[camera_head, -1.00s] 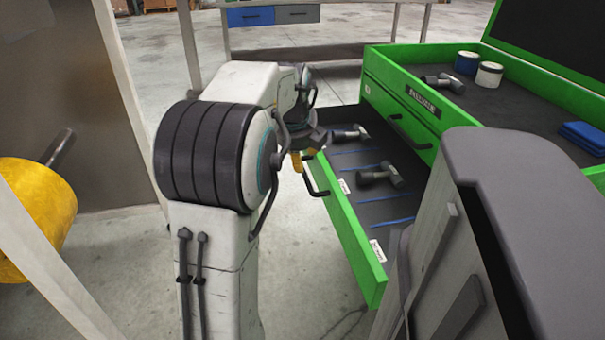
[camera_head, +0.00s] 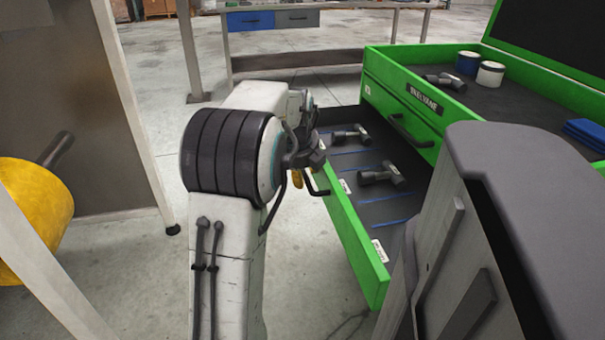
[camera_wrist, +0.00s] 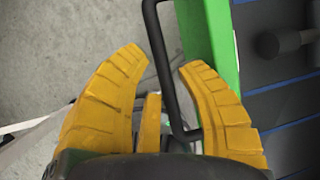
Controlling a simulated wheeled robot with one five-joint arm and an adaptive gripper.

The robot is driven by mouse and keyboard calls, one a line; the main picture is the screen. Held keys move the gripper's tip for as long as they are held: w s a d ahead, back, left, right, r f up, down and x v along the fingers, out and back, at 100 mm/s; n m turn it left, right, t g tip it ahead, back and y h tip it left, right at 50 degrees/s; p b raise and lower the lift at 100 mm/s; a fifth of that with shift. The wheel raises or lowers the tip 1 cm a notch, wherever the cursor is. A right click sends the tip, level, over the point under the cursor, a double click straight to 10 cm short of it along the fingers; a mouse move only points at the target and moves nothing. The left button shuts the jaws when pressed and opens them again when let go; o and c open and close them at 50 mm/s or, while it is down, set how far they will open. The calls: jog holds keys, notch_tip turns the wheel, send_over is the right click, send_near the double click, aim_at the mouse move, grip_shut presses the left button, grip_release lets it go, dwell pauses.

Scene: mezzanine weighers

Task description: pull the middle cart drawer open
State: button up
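A green cart drawer (camera_head: 352,232) stands pulled out below the cart's upper section, with a dark liner, blue dividers and hammer-like tools inside. Whether it is the middle one of the stack I cannot tell. Its black bar handle (camera_head: 316,184) is on the front face. My gripper (camera_head: 298,179) is at this handle, partly hidden by my arm. In the wrist view, the yellow fingers of my gripper (camera_wrist: 164,75) are spread apart. The black handle (camera_wrist: 162,60) runs between them, closer to the right finger; contact is unclear.
The cart's upper green section (camera_head: 397,95) has its own handle (camera_head: 408,131) and carries cans (camera_head: 489,74) and a blue item (camera_head: 585,135). A yellow cylinder (camera_head: 36,205) and white frame posts stand at left. A workbench (camera_head: 330,3) is behind. Grey floor is clear before the drawer.

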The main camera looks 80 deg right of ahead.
dwell(0.3)
grip_shut()
jog(key=shift+f, duration=0.15)
dwell(0.4)
